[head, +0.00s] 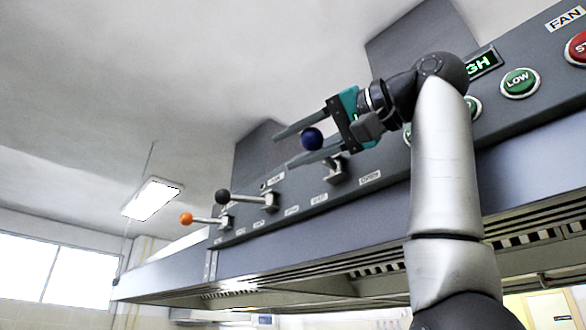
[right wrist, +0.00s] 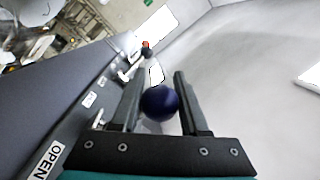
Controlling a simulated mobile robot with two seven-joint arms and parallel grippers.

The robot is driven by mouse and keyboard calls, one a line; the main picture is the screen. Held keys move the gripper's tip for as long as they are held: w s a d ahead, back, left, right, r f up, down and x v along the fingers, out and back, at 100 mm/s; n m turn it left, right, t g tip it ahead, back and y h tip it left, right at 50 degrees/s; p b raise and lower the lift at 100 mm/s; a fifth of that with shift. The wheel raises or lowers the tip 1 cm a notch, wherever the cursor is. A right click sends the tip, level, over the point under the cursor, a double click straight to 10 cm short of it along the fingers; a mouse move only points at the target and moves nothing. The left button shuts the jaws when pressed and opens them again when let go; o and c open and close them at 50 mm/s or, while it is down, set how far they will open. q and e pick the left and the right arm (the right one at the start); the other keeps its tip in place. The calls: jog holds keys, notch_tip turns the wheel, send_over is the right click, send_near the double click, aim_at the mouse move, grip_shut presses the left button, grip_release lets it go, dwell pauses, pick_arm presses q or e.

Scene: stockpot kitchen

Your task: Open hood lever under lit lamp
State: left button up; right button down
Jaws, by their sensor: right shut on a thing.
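The grey hood panel (head: 400,205) carries three levers with ball knobs. The blue knob (head: 312,138) belongs to the lever nearest the OPEN label (head: 370,178). My right gripper (head: 283,149) has its fingers on either side of the blue knob and is shut on it. The blue knob also shows between the fingers in the right wrist view (right wrist: 160,103). The black-knob lever (head: 222,197) and orange-knob lever (head: 187,218) stick out to the left, farther along the panel. I cannot make out which lever has a lit lamp above it. My left gripper is not in view.
A green lit display (head: 482,64), a green LOW button (head: 519,82) and a red button (head: 577,48) sit on the panel at right. The hood's vent slots run below. Open air lies left of the levers, below the ceiling light (head: 152,199).

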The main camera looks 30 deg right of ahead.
aim_at(322, 135)
jog(key=shift+s+d+n+y, duration=0.15)
jog(key=shift+s+n+y, duration=0.15)
jog(key=shift+y, duration=0.1)
jog(key=shift+g, duration=0.3)
jog(key=shift+c, duration=2.2)
grip_release()
jog(key=b+v, duration=0.1)
jog(key=v, duration=0.6)
jog(key=shift+s+d, duration=0.15)
jog(key=shift+s, duration=0.15)
